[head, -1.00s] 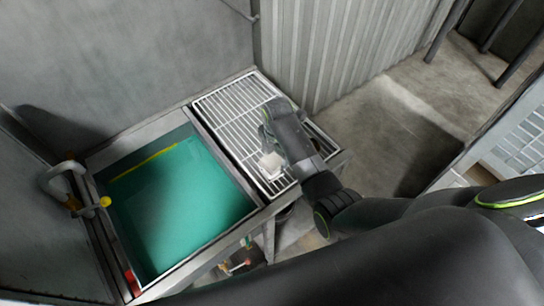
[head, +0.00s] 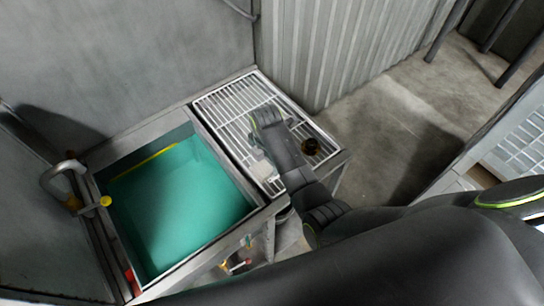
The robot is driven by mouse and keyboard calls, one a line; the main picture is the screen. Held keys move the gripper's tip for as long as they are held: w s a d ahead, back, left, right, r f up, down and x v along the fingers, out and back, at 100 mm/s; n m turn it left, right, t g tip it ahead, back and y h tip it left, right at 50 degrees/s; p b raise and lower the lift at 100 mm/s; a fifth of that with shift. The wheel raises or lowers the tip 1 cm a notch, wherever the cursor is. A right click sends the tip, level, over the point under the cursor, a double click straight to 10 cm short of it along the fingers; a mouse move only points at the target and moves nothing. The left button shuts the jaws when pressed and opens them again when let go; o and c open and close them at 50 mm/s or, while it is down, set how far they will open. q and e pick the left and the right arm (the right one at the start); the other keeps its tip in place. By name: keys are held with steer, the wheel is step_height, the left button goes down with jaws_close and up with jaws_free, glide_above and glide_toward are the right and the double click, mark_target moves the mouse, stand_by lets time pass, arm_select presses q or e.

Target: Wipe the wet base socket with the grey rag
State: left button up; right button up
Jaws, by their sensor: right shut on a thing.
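My right gripper (head: 262,124) is over the drying rack (head: 222,108), shut on a small grey thing at its fingertips, which looks like the grey rag. The rag is mostly hidden by the gripper, so its shape cannot be told. A dark round piece with an amber-brown inside (head: 311,147) sits on the right part of the rack, to the right of my gripper and apart from it. It looks like the base socket; whether it is wet cannot be told. A small pale block (head: 263,171) shows on the rack just left of my right wrist. My left gripper is out of view.
A sink basin (head: 165,205) with a green inside lies left of the rack. A curved tap (head: 62,172) with a yellow tip stands at its left edge. A corrugated wall (head: 345,45) rises behind the rack. The rack's left and back bars are clear.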

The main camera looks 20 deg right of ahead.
steer(key=shift+s+a, duration=0.15)
steer(key=shift+a, duration=0.05)
steer(key=shift+w+d, duration=0.35)
steer(key=shift+d, duration=0.35)
steer(key=shift+w+d, duration=0.3)
steer(key=shift+d, duration=0.35)
steer(key=shift+w+d, duration=0.35)
steer(key=shift+d, duration=0.35)
steer(key=shift+s+a, duration=0.1)
steer(key=shift+s+a, duration=0.3)
steer(key=shift+a, duration=0.35)
steer(key=shift+s+a, duration=0.3)
steer(key=shift+a, duration=0.35)
steer(key=shift+s+a, duration=0.3)
steer(key=shift+a, duration=0.35)
steer(key=shift+w+d, duration=0.35)
steer(key=shift+d, duration=0.35)
steer(key=shift+w+d, duration=0.3)
steer(key=shift+d, duration=0.35)
steer(key=shift+w+d, duration=0.35)
steer(key=shift+d, duration=0.35)
steer(key=shift+r, duration=0.1)
